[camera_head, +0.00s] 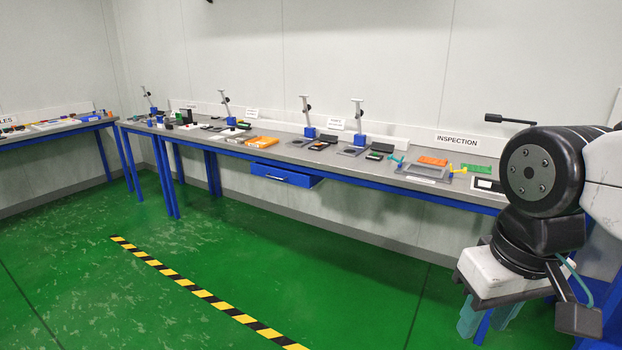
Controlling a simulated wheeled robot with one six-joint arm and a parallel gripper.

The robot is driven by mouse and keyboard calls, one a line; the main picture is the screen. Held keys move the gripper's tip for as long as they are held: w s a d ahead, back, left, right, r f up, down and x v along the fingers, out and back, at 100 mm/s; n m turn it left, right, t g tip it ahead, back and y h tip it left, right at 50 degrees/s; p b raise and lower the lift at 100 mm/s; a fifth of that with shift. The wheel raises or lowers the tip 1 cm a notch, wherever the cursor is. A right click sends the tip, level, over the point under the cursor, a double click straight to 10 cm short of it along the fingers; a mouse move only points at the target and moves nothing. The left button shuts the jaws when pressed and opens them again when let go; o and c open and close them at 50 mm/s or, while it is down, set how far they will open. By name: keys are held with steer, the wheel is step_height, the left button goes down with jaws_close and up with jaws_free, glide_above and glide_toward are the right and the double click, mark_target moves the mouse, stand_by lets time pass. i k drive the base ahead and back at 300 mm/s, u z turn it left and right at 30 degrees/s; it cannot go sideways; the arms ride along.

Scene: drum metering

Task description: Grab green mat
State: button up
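A small flat green piece (478,169), likely the green mat, lies on the grey bench top (395,187) at the right end, below the INSPECTION sign. It is small and its details are hard to make out. My gripper (487,318) hangs at the lower right, nearer to the camera and lower in the picture than the green piece. Its two teal fingers point down and stand apart, with a blue bench leg visible between them. Nothing shows between the fingers.
An orange piece (433,161), a grey frame (425,172) and a white-topped device (489,185) lie near the green piece. An open blue drawer (286,175) juts from the bench. The green floor (330,275) in front is clear, with a striped tape line (205,294).

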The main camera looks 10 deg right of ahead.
mark_target(476, 168)
steer(key=i, duration=3)
steer(key=z, duration=2.1)
steer(key=i, duration=0.5)
steer(key=u, duration=0.05)
